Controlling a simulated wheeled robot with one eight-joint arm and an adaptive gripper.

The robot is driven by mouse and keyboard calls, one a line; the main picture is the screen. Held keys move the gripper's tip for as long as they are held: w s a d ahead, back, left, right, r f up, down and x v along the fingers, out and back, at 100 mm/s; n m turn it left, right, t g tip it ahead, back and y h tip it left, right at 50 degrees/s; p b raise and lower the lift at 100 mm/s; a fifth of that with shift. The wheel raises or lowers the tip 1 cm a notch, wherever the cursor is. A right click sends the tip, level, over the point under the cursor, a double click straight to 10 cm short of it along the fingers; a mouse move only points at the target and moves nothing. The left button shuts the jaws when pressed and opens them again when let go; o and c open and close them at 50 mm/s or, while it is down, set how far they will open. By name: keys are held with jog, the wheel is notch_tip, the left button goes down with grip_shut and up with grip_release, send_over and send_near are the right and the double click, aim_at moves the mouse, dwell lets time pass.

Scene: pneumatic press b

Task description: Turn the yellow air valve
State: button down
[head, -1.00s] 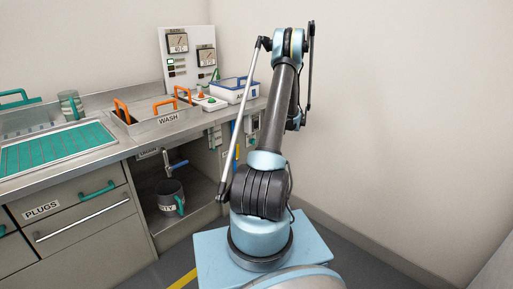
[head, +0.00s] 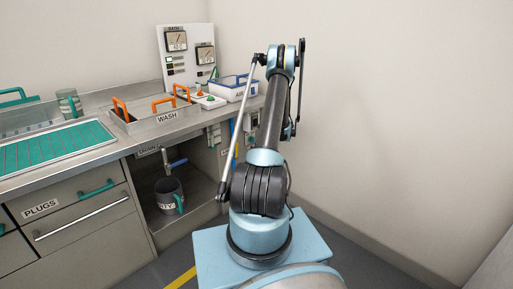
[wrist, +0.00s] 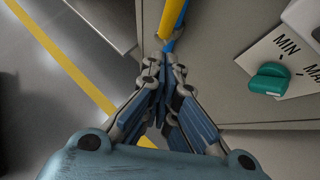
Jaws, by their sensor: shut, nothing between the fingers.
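The yellow piece of the air valve (wrist: 172,18) shows as a long bar at the top middle of the wrist view, beside a blue pipe (wrist: 169,44). My gripper (wrist: 164,62) has its fingers shut together with nothing between them, and the tips are just below the yellow bar. I cannot tell whether they touch it. In the head view, a small yellow strip (head: 236,158) shows by the cabinet's right end, partly hidden by my arm. My gripper cannot be made out in the head view.
A teal knob (wrist: 269,80) on a MIN/MAX plate sits to the right in the wrist view. The counter carries a WASH basin (head: 167,118) and a white-blue bin (head: 234,93). A grey mug (head: 167,190) stands in the open cabinet. Floor is clear at left in the wrist view.

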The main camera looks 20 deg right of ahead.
aim_at(237, 151)
jog(key=shift+w+a+f, duration=0.1)
jog(key=shift+w+a, duration=0.3)
jog(key=shift+a, duration=0.35)
jog(key=shift+w+a+f, duration=0.15)
jog(key=shift+w+a, duration=0.2)
jog(key=shift+a, duration=0.4)
jog(key=shift+w+a+f, duration=0.1)
jog(key=shift+w+a, duration=0.3)
jog(key=shift+a, duration=0.35)
